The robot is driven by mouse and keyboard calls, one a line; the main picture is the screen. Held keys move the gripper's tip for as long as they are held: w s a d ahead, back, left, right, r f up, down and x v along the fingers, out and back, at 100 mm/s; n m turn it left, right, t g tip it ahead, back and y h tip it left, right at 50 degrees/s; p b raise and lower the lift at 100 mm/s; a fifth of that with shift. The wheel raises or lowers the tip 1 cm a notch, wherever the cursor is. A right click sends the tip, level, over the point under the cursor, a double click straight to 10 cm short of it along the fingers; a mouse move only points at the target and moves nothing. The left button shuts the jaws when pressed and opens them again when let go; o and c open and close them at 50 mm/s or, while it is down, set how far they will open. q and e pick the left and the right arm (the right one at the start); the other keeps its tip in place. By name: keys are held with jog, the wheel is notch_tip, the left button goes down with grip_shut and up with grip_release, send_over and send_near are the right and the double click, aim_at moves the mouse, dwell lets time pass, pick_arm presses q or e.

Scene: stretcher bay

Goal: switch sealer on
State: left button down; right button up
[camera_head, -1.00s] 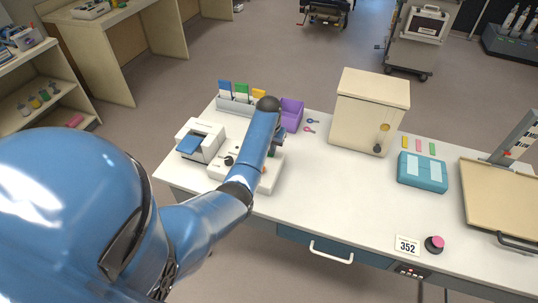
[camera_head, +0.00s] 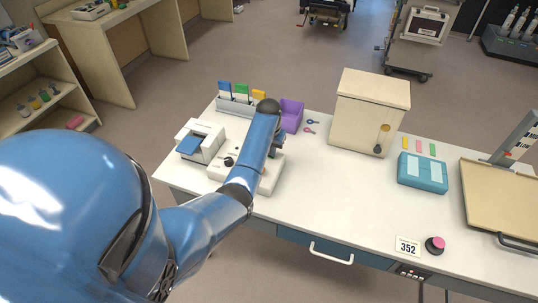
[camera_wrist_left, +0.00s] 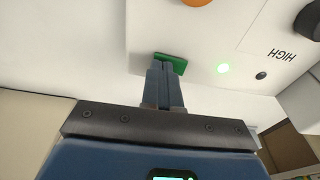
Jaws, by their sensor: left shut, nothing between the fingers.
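The sealer, a white unit with a dark knob (camera_head: 229,161), sits on the left part of the bench, partly hidden by my left arm. In the head view my arm hides most of this gripper. My right gripper is not in view.
A white device with a blue top (camera_head: 199,141) stands left of the sealer. A purple bin (camera_head: 291,114) and a rack with coloured cards (camera_head: 236,104) are behind. A beige cabinet (camera_head: 367,113) and a teal box (camera_head: 422,172) stand to the right. The front middle of the bench is clear.

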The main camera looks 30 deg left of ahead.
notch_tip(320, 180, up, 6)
jog(key=p, duration=0.6)
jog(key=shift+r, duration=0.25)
dwell(0.4)
